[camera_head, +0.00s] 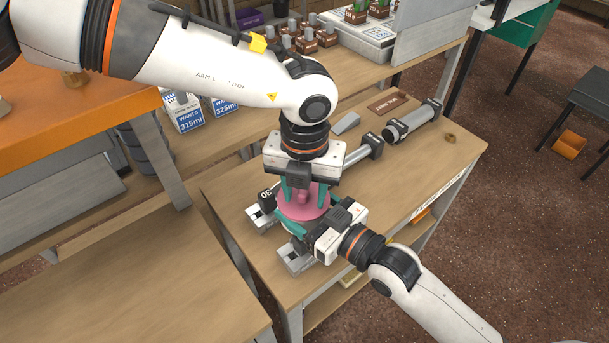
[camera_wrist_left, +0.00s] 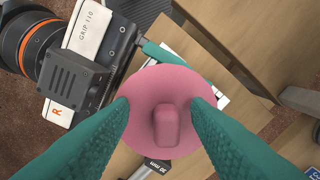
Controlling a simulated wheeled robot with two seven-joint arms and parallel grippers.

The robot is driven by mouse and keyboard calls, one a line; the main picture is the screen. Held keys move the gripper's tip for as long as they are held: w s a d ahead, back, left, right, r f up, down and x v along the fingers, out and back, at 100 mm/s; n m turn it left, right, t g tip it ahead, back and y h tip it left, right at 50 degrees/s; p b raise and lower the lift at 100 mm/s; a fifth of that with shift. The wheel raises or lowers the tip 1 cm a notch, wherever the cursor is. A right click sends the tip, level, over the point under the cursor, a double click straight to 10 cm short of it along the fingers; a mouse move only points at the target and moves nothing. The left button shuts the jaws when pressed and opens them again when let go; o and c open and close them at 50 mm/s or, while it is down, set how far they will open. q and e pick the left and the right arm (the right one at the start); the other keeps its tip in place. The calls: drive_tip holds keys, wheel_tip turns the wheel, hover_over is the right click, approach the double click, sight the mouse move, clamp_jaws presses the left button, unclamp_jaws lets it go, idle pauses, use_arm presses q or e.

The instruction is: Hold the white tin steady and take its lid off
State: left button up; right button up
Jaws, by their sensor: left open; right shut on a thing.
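The round pink lid (camera_head: 299,207) with an upright knob is on the white tin, at the front left of the wooden bench. It fills the middle of the left wrist view (camera_wrist_left: 145,85). The lid hides almost all of the tin from above. My left gripper (camera_head: 304,192) points down over the lid, open, its teal fingers on either side of the knob; in the left wrist view (camera_wrist_left: 161,108) gaps show between fingers and knob. My right gripper (camera_head: 317,217) comes in low from the right and is shut on the tin below the lid.
Grey cylinders with dark ends (camera_head: 411,121) lie farther back on the bench (camera_head: 400,170). White cartons (camera_head: 184,112) stand on a shelf behind to the left.

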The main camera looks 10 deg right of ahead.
sight(305, 196)
use_arm(q)
clamp_jaws()
idle(0.3)
drive_tip(key=shift+r, duration=0.15)
idle(0.5)
drive_tip(key=shift+r, duration=0.9)
drive_tip(key=shift+r, duration=2)
